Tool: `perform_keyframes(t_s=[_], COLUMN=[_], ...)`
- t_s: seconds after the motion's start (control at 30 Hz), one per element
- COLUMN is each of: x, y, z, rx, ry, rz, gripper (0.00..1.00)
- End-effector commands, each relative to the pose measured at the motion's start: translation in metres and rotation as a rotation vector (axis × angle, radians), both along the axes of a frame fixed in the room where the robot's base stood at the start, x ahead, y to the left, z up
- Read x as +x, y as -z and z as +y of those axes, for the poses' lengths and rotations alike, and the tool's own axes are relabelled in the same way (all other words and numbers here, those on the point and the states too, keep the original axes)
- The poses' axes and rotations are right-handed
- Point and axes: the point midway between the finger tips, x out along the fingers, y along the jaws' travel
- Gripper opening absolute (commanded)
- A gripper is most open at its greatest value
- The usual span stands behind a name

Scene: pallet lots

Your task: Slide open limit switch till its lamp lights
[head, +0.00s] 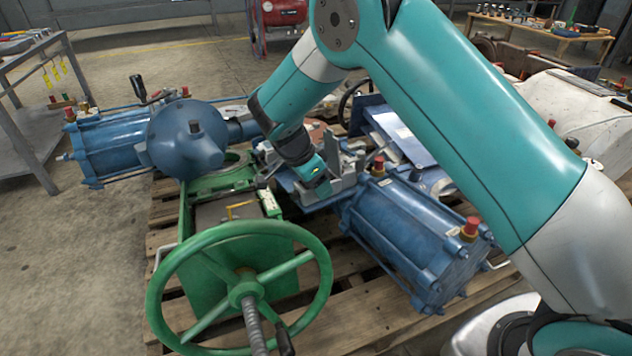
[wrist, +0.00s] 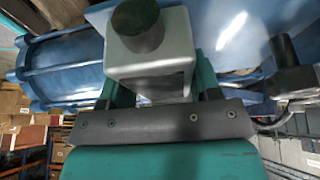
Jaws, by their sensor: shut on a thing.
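My gripper (head: 318,178) reaches down among grey metal parts beside the blue valve assembly, in the middle of the head view. In the wrist view, the teal fingers of my gripper (wrist: 161,82) stand on either side of a pale grey block (wrist: 152,61) and are shut on it. The block has an open hollow front and a dark round knob (wrist: 138,24) on top. It may be the limit switch; no label shows. I cannot make out a lit lamp in either view.
A green handwheel (head: 160,305) stands in front on the wooden pallet (head: 365,322). A blue cylinder with a red knob (head: 410,235) lies to the right, another blue cylinder (head: 115,140) to the left. Clear concrete floor (head: 80,255) lies at left.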

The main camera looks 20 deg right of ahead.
Motion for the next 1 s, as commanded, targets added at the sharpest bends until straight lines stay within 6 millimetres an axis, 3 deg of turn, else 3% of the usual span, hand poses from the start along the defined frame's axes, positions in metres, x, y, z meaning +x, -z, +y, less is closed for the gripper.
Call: perform_keyframes(t_s=[0.4,0.43,0.5,0.53,0.83,1.0], x=[0.006,0.006,0.006,0.006,0.006,0.006], y=[0.000,0.000,0.000,0.000,-0.002,-0.024], z=[0.002,0.002,0.002,0.001,0.002,0.009], rx=[0.001,0.001,0.001,0.001,0.000,0.002], ry=[-0.001,-0.001,0.000,0.000,0.000,0.000], rz=[0.000,0.000,-0.001,-0.001,-0.001,-0.003], gripper=[0.15,0.64,0.80,0.83,0.83,0.83])
